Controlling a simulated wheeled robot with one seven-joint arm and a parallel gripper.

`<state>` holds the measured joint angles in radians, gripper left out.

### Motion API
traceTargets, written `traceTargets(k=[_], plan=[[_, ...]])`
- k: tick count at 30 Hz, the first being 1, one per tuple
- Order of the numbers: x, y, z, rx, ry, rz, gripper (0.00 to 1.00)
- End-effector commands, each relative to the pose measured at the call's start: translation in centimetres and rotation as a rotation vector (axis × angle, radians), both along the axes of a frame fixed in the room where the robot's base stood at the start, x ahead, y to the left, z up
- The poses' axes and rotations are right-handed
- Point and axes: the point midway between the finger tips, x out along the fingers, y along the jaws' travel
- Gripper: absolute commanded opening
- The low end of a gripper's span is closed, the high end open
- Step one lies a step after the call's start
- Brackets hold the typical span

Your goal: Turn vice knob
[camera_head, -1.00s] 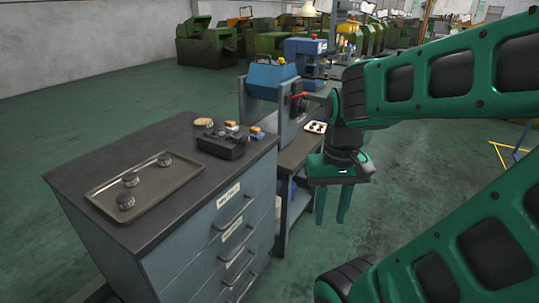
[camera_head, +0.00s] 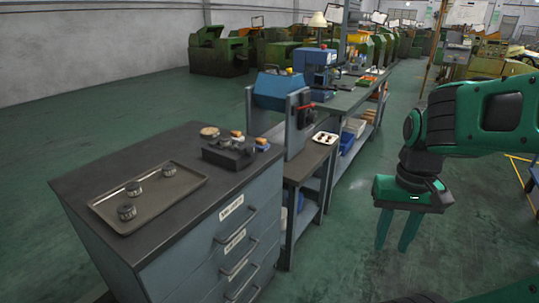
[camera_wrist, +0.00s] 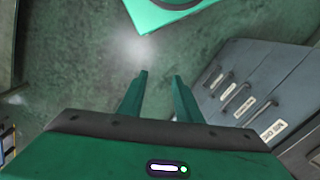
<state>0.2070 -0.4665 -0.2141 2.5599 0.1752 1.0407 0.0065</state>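My gripper (camera_head: 393,243) hangs pointing down over the floor, to the right of the cabinet and well apart from the vice. Its two green fingers are spread with nothing between them; they also show in the wrist view (camera_wrist: 161,78). The vice is not visible in the wrist view.
The drawer cabinet (camera_head: 215,238) also bears a metal tray (camera_head: 152,212) with three dark round parts. The cabinet's handles stick out towards my side.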

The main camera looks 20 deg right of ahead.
Motion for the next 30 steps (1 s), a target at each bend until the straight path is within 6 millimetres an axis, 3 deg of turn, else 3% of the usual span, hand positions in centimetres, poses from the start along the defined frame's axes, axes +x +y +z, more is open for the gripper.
traceTargets(k=[6, 7, 9, 13, 17, 22, 30], plan=[[0.0, 0.0, 0.0, 0.000, 0.000, 0.000, 0.31], [0.0, 0.0, 0.0, 0.000, 0.000, 0.001, 0.34], [-0.5, 0.0, 0.2, 0.000, -0.006, 0.005, 0.50], [0.0, 0.0, 0.1, -0.007, -0.014, 0.064, 0.51], [3.1, 0.0, -1.3, -0.010, -0.019, 0.224, 0.51], [8.4, 1.1, -4.6, 0.031, -0.060, 0.520, 0.51], [16.4, 4.9, -10.4, 0.172, -0.247, 0.940, 0.51]])
